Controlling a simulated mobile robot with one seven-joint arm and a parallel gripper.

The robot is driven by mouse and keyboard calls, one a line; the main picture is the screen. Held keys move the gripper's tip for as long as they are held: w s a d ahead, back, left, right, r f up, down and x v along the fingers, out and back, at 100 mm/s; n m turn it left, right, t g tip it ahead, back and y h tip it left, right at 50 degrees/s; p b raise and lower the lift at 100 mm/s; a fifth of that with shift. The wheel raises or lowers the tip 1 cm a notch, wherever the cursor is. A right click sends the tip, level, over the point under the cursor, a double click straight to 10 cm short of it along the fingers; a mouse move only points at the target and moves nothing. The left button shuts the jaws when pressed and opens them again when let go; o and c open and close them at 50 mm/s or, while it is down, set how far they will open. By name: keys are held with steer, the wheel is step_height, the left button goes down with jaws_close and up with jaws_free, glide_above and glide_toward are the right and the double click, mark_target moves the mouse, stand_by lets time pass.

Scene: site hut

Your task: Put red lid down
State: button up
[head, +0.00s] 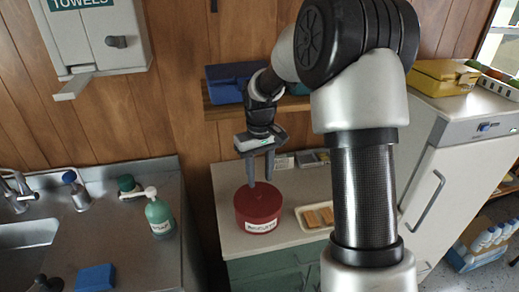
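A round red tin (261,223) with a white label stands on the pale counter in the middle of the head view. Its flat red top, the red lid (262,201), sits on it and looks level. I cannot make out a clear seam between lid and tin. My gripper (260,183) points down just over the back part of the lid. Its two fingers are apart, with nothing visible between them. I cannot tell whether the fingertips touch the lid.
A tray with tan pieces (318,217) lies right of the tin. A blue box (232,81) sits on the wall shelf behind my gripper. A green soap bottle (159,214) and a sink (28,234) are at left. A white fridge (440,170) stands at right.

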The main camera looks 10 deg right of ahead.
step_height(320, 180, up, 11)
steer(key=s+r+m+t, duration=0.1)
steer(key=s+r+t, duration=0.2)
steer(key=s+r, duration=0.8)
steer(key=s+f+m+t, duration=0.1)
steer(key=s+f+t, duration=0.1)
steer(key=s, duration=1.1)
steer(key=shift+s+a+f+m, duration=0.3)
steer(key=shift+s+a+f, duration=0.1)
steer(key=shift+f, duration=0.35)
steer(key=shift+o, duration=0.5)
steer(key=shift+s+f+t, duration=0.15)
steer(key=shift+f+t, duration=0.05)
steer(key=shift+t, duration=0.1)
steer(key=m+g+h+b, duration=0.1)
steer(key=m+g+b, duration=0.2)
steer(key=m+b, duration=0.3)
glide_above(258, 194)
steer(key=s+a+b, duration=0.1)
steer(key=s+a, duration=0.1)
steer(key=s, duration=0.3)
step_height(258, 194, down, 7)
steer(key=n, duration=0.1)
steer(key=x, duration=0.6)
steer(key=b+x, duration=0.1)
steer(key=x, duration=1)
steer(key=shift+w+d+f+b, duration=0.15)
steer(key=shift+w+f+b, duration=0.15)
steer(key=shift+w, duration=0.1)
jaws_close()
